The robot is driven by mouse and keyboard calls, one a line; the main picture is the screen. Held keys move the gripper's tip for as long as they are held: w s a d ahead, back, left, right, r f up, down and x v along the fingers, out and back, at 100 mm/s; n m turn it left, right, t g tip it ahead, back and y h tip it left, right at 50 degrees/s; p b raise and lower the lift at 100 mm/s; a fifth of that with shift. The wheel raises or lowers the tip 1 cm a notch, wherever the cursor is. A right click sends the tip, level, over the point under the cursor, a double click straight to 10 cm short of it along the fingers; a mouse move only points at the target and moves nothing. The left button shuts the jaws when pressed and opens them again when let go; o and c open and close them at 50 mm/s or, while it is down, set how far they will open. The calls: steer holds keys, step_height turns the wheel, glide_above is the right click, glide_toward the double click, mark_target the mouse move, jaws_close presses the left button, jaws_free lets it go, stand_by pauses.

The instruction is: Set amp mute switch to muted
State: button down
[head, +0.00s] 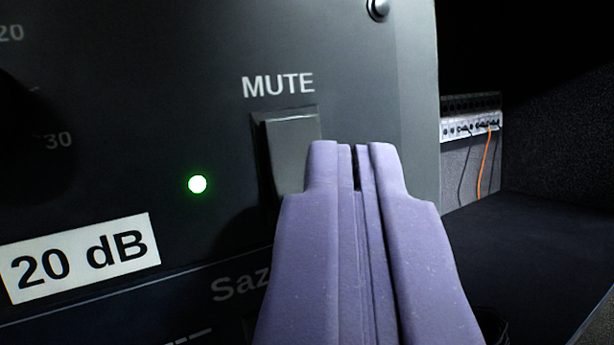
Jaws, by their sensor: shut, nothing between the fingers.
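The amp mute switch (291,151) is a dark grey rocker set in the black amp panel (180,60), under the white word MUTE. Its upper part shows; its lower right part is hidden behind my gripper. A green light (197,184) glows to the left of the switch. My gripper (353,150), with two purple fingers, is shut and empty. Its tips stand in front of the switch's right side; I cannot tell whether they touch it.
A white "20 dB" label (80,258) is at the lower left, and a dark knob (25,140) is at the left edge. A screw (378,9) sits at the top right. Beyond the panel's right edge are a patch strip (470,125), an orange cable (485,165) and a dark open space.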

steer(key=shift+w+a, duration=0.1)
steer(key=shift+w, duration=0.15)
stand_by(0.4)
steer(key=shift+s+d+b, duration=0.3)
steer(key=shift+s+b, duration=0.35)
steer(key=shift+s, duration=0.05)
steer(key=s+b, duration=0.1)
steer(key=s+d+b, duration=0.1)
steer(key=s, duration=0.1)
steer(key=s+d+b, duration=0.1)
steer(key=shift+s+r+b, duration=0.3)
steer(key=shift+r+b, duration=0.05)
steer(key=shift+r, duration=0.05)
steer(key=shift+w+f, duration=0.1)
